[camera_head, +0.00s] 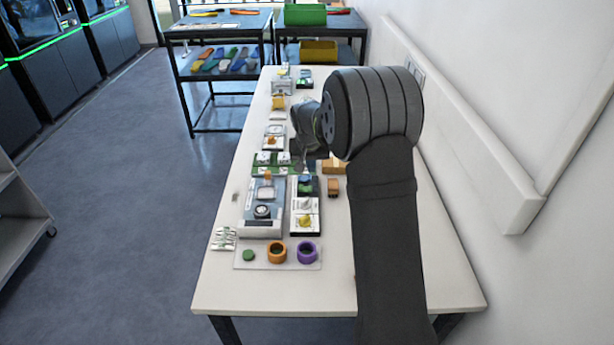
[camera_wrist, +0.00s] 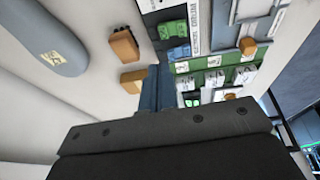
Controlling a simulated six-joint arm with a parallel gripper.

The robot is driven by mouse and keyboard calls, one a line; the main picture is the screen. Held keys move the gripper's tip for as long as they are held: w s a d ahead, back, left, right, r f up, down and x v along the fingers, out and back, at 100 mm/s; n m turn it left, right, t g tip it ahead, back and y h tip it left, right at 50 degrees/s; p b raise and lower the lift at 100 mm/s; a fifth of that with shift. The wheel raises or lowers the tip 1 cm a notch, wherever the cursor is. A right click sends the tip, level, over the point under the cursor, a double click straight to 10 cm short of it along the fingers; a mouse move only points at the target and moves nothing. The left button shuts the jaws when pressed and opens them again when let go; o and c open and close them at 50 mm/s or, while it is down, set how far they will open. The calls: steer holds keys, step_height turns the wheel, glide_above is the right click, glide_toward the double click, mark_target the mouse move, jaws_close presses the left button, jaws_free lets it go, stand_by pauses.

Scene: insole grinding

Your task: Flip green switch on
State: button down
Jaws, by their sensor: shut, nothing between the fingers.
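A green switch (camera_wrist: 172,29) sits on a dark panel in the wrist view, with a bluish switch (camera_wrist: 179,52) beside it. In the head view this seems to be the dark panel (camera_head: 306,190) with green on it, right of the grey device. My gripper (camera_wrist: 160,72) is shut and empty, its narrow blue-grey fingers close beside the panel. Whether the fingertips touch anything cannot be told. In the head view my gripper (camera_head: 306,168) is small, above the panel, and my arm covers the right of the table. The switch's on or off position is not clear.
A green board (camera_wrist: 215,76) with white modules lies next to the panel. Orange-brown blocks (camera_wrist: 124,46) stand nearby. A grey device (camera_head: 262,218) and a plate with orange (camera_head: 277,252) and purple (camera_head: 307,252) rings lie nearer the front. A wall bounds the table (camera_head: 225,292) on the right.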

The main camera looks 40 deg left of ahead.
steer(key=r, duration=0.1)
steer(key=d+r, duration=0.1)
steer(key=r, duration=0.1)
steer(key=d+r, duration=0.1)
steer(key=r, duration=0.1)
steer(key=shift+s+d+r, duration=0.1)
steer(key=shift+r, duration=0.1)
steer(key=a+f, duration=0.1)
steer(key=f, duration=0.2)
steer(key=a+f, duration=0.1)
steer(key=f, duration=0.1)
steer(key=a+f, duration=0.1)
steer(key=f, duration=0.2)
steer(key=shift+a+f, duration=0.3)
steer(key=shift+f, duration=0.05)
steer(key=shift+a+r, duration=0.2)
steer(key=shift+a, duration=0.05)
steer(key=v, duration=0.5)
steer(key=shift+s+d+r, duration=0.15)
steer(key=shift+r, duration=0.15)
